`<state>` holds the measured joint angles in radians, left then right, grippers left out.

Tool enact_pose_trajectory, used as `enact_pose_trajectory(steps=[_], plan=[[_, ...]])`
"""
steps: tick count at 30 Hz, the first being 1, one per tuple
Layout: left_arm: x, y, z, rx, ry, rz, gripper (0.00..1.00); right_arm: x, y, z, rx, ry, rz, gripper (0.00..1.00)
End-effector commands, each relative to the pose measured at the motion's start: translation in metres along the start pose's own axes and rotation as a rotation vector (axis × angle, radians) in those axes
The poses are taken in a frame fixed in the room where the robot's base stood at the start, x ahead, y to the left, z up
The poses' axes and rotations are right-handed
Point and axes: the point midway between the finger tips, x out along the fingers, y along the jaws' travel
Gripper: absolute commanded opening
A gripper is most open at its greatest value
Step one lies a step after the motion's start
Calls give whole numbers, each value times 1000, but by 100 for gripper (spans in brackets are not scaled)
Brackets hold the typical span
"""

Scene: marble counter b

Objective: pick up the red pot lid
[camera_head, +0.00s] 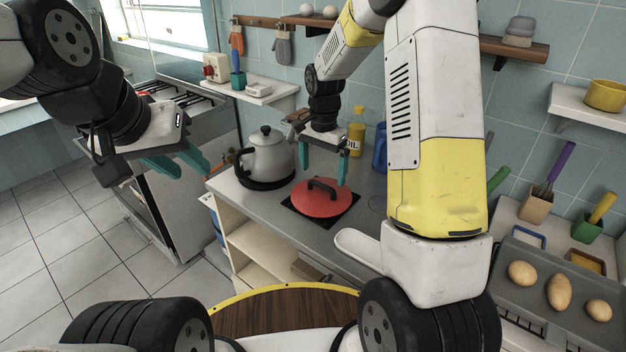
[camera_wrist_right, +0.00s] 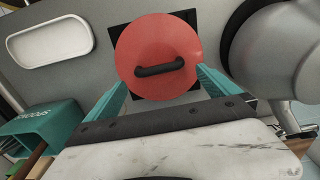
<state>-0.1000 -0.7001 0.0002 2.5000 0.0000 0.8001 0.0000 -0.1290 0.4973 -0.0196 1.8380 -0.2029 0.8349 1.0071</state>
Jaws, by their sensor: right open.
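The red pot lid (camera_head: 318,202) with a black arched handle lies on a black square mat (camera_head: 293,211) on the grey counter. In the right wrist view the lid (camera_wrist_right: 158,77) is ahead of the fingers, with its handle (camera_wrist_right: 159,68) near the middle. My right gripper (camera_head: 325,176) is open and points down just above the lid, its teal fingers apart and nothing between them. It also shows in the right wrist view (camera_wrist_right: 160,92). My left gripper (camera_head: 186,167) is far to the left, away from the counter, with its two teal fingers apart and empty.
A grey kettle (camera_head: 266,158) stands left of the lid, close to my right gripper. A yellow oil bottle (camera_head: 356,132) and a blue container (camera_head: 380,148) stand behind. A white dish (camera_head: 358,246) lies in front of the lid to the right. A tray (camera_head: 535,316) with potatoes is at the right.

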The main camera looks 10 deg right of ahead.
Motion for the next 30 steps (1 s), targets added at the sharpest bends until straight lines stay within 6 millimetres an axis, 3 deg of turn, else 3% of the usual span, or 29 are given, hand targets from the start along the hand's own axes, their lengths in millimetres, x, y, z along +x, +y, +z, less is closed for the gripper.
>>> enact_pose_trajectory(steps=[10,20,27,30], plan=[[0,0,0,0,0,0,36,48,1,5,-2,-2,2,100],[0,0,0,0,0,0,36,55,1,4,-3,1,-1,100],[0,0,0,0,0,0,36,55,1,4,-3,0,-1,55],[0,0,0,0,0,0,36,55,1,4,-3,1,-1,40]])
